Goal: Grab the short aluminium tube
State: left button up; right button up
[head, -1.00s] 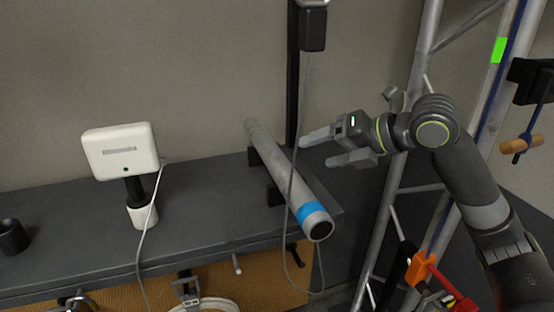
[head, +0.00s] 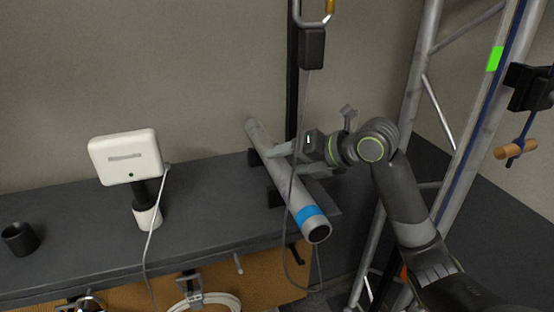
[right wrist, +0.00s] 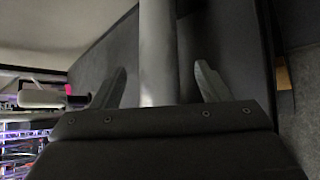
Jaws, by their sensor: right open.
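The short aluminium tube (head: 274,163) is grey with a blue band near its front end. It rests tilted across dark supports at the right end of the dark shelf. My right gripper (head: 285,160) is open at the tube's middle, coming from the right. In the right wrist view the tube (right wrist: 157,50) runs between the two spread fingers of the right gripper (right wrist: 160,88), with a gap on each side. The head view does not show clearly whether a finger touches it. My left gripper is not in view.
A grey cable (head: 293,180) hangs in front of the tube near the gripper. A metal truss (head: 407,150) stands to the right. A white box on a stand (head: 125,157) and a black cup (head: 20,238) are on the shelf (head: 85,235) at left.

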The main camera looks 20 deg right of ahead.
jog(key=shift+p+x, duration=0.3)
jog(key=shift+x, duration=1)
jog(key=c, duration=1.1)
jog(key=shift+c, duration=0.9)
jog(key=shift+r, duration=0.1)
